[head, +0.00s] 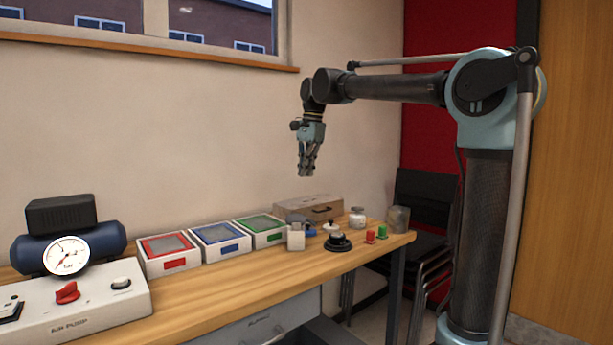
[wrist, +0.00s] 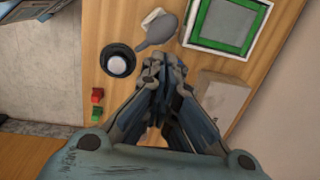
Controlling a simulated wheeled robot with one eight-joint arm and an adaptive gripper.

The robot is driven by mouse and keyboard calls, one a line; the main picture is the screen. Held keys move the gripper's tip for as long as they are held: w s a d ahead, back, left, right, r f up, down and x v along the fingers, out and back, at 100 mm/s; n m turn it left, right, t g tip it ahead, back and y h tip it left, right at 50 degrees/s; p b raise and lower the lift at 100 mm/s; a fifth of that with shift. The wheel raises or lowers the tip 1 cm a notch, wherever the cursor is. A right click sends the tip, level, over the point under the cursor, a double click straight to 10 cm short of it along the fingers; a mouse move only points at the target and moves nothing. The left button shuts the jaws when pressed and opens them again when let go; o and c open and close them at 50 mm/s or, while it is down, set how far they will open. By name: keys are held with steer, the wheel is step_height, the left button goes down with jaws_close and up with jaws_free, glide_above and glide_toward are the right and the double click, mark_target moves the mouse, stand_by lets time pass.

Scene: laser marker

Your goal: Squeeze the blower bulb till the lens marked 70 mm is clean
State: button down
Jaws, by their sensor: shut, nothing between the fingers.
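My gripper (head: 307,172) is shut and empty, pointing down, held well above the far part of the bench. In the wrist view its fingertips (wrist: 164,62) are together. A dark round lens-like piece (head: 338,243) sits on the bench; in the wrist view it is a black ring with a pale centre (wrist: 118,62), left of my fingertips. I cannot read any 70 mm mark or tell how clean it is. A grey-blue bulb (wrist: 160,32) with a narrow end towards the ring, likely the blower, lies just beyond my fingertips in the wrist view.
Red, blue and green framed trays (head: 268,236) line the wall side. A cardboard box (head: 308,208), a jar (head: 357,217), a red block (head: 370,237) and a green block (head: 382,231) stand nearby. A pump panel (head: 75,310) with a gauge stands at left. The front bench strip is clear.

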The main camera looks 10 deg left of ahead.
stand_by(0.5)
steer(key=shift+s+a+r+t+h, duration=0.2)
steer(key=shift+s+a+r+t, duration=0.15)
steer(key=shift+s, duration=0.25)
steer(key=shift+s+a+r+t+h, duration=0.2)
steer(key=shift+s+a+r+t, duration=0.15)
steer(key=shift+s, duration=0.3)
steer(key=shift+s+a+r+t+h, duration=0.25)
steer(key=shift+s+t, duration=0.15)
steer(key=shift+s, duration=0.2)
glide_toward(296, 220)
steer(key=w+f, duration=0.2)
steer(key=f, duration=0.1)
steer(key=w+f, duration=0.2)
steer(key=shift+d, duration=0.25)
steer(key=shift+f, duration=0.1)
